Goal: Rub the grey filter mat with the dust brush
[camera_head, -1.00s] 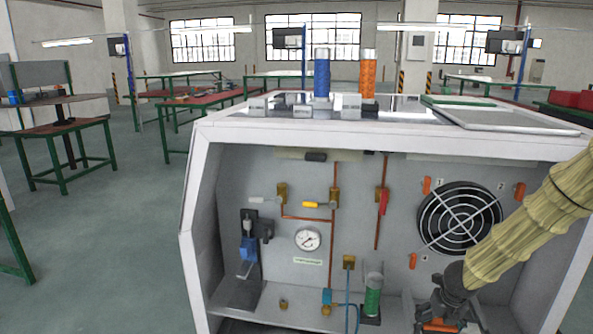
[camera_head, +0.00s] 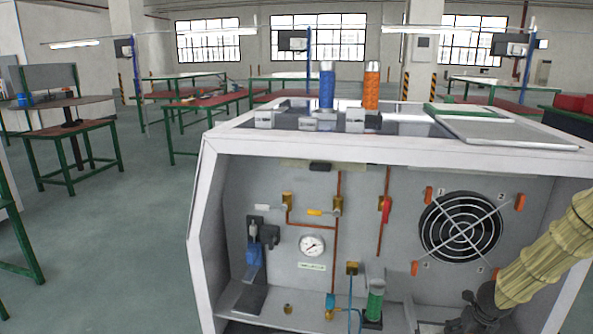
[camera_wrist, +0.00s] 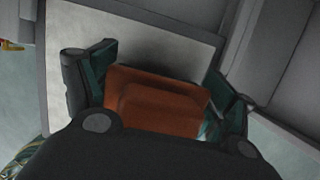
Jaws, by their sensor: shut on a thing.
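My gripper (camera_wrist: 160,90) is shut on an orange-brown block, which looks like the body of the dust brush (camera_wrist: 155,100). A finger sits on each side of it. Its bristles are hidden. Behind and under it in the wrist view is a flat pale grey panel (camera_wrist: 140,38), apparently the grey filter mat. I cannot tell whether the brush touches it. In the head view my gripper (camera_head: 470,324) is at the bottom edge, low in the cabinet's right part, and its fingertips are cut off.
The open cabinet (camera_head: 400,147) has a white frame around my arm. Inside are a round fan grille (camera_head: 460,227), a gauge (camera_head: 312,245), valves and a green cylinder (camera_head: 375,300). Blue (camera_head: 327,88) and orange (camera_head: 371,88) cylinders and a flat grey lid (camera_head: 510,132) are on top.

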